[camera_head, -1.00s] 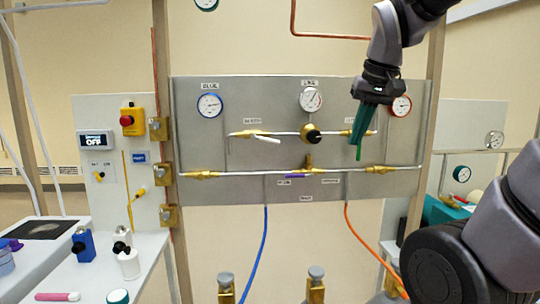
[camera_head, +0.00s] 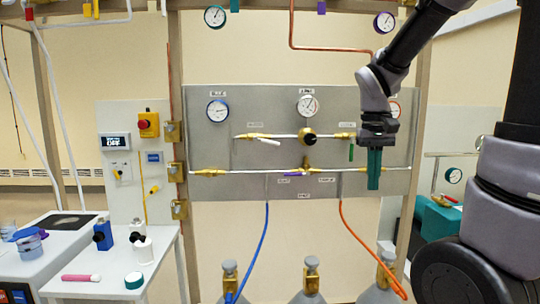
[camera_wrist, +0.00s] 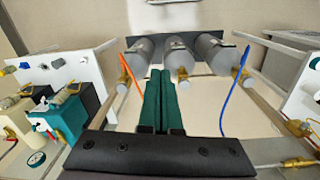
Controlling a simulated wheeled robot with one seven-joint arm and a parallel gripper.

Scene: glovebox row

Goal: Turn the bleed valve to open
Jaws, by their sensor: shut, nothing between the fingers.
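A grey gas panel (camera_head: 232,150) carries several small valves, and I cannot read which label is the bleed valve's. In the head view these are a white lever (camera_head: 268,142) upper left, a black round knob (camera_head: 308,137) at centre, a purple lever (camera_head: 290,173) below, and a green lever (camera_head: 351,153) hanging down at upper right. My gripper (camera_head: 374,186) is shut and empty, its teal fingers pointing down in front of the panel's right part, right of and below the green lever. It also shows in the wrist view (camera_wrist: 160,78), with no valve handle between the fingers.
Gas cylinders (camera_head: 312,285) stand below the panel, with a blue hose (camera_head: 262,250) and an orange hose (camera_head: 362,241). A white table (camera_head: 115,272) with small bottles stands left. A control box with a red button (camera_head: 148,123) is left of the panel.

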